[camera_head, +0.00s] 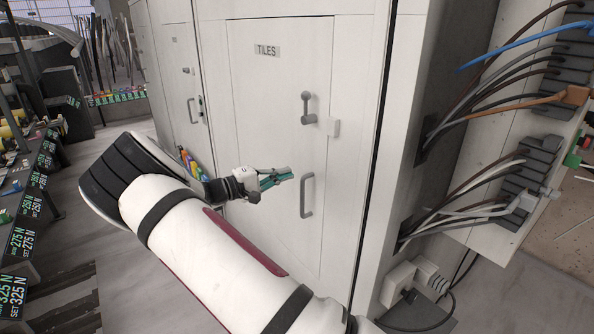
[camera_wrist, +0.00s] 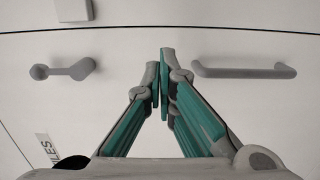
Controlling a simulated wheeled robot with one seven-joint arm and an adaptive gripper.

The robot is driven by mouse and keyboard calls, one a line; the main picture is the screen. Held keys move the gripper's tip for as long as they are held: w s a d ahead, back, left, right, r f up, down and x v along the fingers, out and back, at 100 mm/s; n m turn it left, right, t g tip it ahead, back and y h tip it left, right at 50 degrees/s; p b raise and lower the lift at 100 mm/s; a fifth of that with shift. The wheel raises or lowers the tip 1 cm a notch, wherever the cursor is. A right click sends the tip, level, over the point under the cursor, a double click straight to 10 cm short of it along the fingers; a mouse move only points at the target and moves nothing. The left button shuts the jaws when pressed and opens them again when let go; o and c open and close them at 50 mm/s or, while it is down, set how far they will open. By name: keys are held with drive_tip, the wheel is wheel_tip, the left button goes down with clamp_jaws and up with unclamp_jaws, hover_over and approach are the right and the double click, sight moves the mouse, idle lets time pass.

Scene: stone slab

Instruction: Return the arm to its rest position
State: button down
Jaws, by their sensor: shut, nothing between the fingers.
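My gripper (camera_head: 283,175) is at the end of my white arm, in front of a white cabinet door (camera_head: 268,100) labelled TILES. In the wrist view my gripper (camera_wrist: 160,78) has its green and grey fingers together at the tips, with nothing between them. The door has a grey bar handle (camera_head: 307,195) just right of the fingertips in the head view, and a grey turn latch (camera_head: 308,108) above. In the wrist view the bar handle (camera_wrist: 243,70) is right of the fingers and the turn latch (camera_wrist: 62,70) is left. The fingers appear apart from both.
Cables (camera_head: 480,85) and terminal blocks (camera_head: 530,180) are at the right. A bench with green force displays (camera_head: 22,242) runs along the left. Coloured items (camera_head: 188,160) are at the cabinet's foot, behind my arm. Grey floor (camera_head: 135,285) is open at lower left.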

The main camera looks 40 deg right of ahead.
drive_tip(key=shift+a, duration=1.55)
drive_tip(key=shift+s, duration=0.15)
drive_tip(key=s+a+r+m+g+y, duration=0.15)
drive_tip(key=s+r+y, duration=0.25)
drive_tip(key=s+y, duration=0.7)
drive_tip(key=s+a+r+n+t+y, duration=0.1)
drive_tip(key=s+a+r+t+y, duration=0.2)
drive_tip(key=s+a, duration=0.5)
drive_tip(key=s+a+r+n+t+y, duration=0.1)
drive_tip(key=s+a+r+t+y, duration=0.3)
drive_tip(key=s+a, duration=0.4)
drive_tip(key=shift+s+a+r+t, duration=0.2)
drive_tip(key=shift+s+r+t, duration=0.75)
drive_tip(key=shift+s, duration=2.85)
drive_tip(key=shift+r+g, duration=0.3)
